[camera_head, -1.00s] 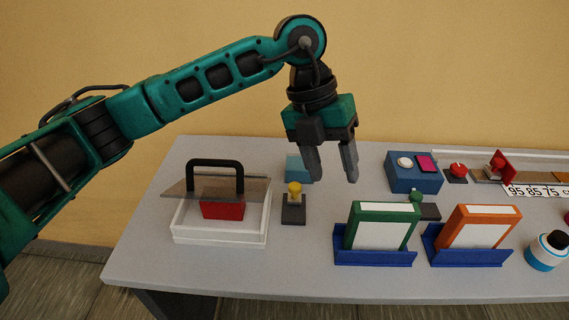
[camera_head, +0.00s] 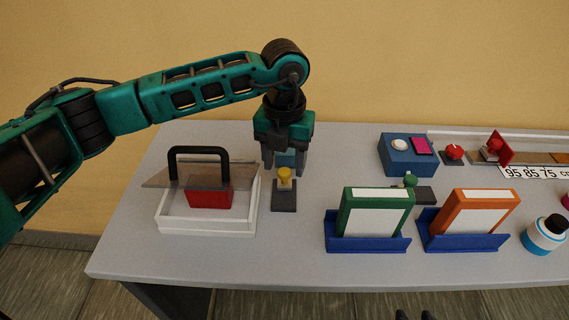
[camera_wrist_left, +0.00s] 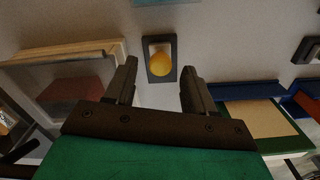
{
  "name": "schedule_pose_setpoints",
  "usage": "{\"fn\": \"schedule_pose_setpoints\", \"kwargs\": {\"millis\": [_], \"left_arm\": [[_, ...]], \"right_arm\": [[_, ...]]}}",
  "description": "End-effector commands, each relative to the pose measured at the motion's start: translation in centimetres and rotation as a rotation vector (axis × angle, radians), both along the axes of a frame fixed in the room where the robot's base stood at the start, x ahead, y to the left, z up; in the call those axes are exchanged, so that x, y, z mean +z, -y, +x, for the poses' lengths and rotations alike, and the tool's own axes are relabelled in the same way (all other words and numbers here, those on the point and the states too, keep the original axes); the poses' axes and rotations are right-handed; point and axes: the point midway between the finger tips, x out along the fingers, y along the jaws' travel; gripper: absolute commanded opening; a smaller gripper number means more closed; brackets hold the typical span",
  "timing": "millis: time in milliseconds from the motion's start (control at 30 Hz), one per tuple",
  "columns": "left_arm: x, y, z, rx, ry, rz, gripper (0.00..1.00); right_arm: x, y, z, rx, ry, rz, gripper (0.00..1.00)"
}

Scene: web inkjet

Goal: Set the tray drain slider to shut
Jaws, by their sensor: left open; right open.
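A yellow knob (camera_head: 285,174) stands on a small dark base (camera_head: 284,200), right of a white tray (camera_head: 205,227). The same knob shows in the left wrist view (camera_wrist_left: 160,64) with its dark base around it. A green knob (camera_head: 410,180) sits on another dark base (camera_head: 425,195) farther right. I see no label telling which knob is the drain slider. My left gripper (camera_head: 285,168) is open and points down just above and behind the yellow knob. In the left wrist view the knob lies between the fingertips (camera_wrist_left: 159,68); contact cannot be told. My right gripper (camera_head: 415,315) barely shows at the bottom edge.
A clear lid with a black handle (camera_head: 200,152) tilts over the tray and a red block (camera_head: 210,194). A green book (camera_head: 370,217) and an orange book (camera_head: 472,222) stand in blue holders. A blue box (camera_head: 405,160) stands at the back. Bare table lies in front.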

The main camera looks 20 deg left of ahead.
Motion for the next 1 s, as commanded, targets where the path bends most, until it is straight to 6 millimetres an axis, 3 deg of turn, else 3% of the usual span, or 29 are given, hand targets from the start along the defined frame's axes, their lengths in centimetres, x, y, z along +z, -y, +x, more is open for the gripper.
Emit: {"fn": "schedule_pose_setpoints", "kwargs": {"millis": [133,433,1000], "left_arm": [[-1.07,0.05,0.01,-0.001,0.001,-0.001,0.54],[-1.28,0.05,0.01,-0.002,0.001,-0.001,0.54],[-1.23,0.06,0.0,-0.002,0.001,-0.001,0.01]], "right_arm": [[0.0,-0.11,0.08,0.0,0.0,0.002,0.43],[0.02,-0.25,0.15,-0.004,0.0,0.007,0.43],[-0.2,-0.22,0.1,-0.003,-0.004,0.005,0.43]]}}
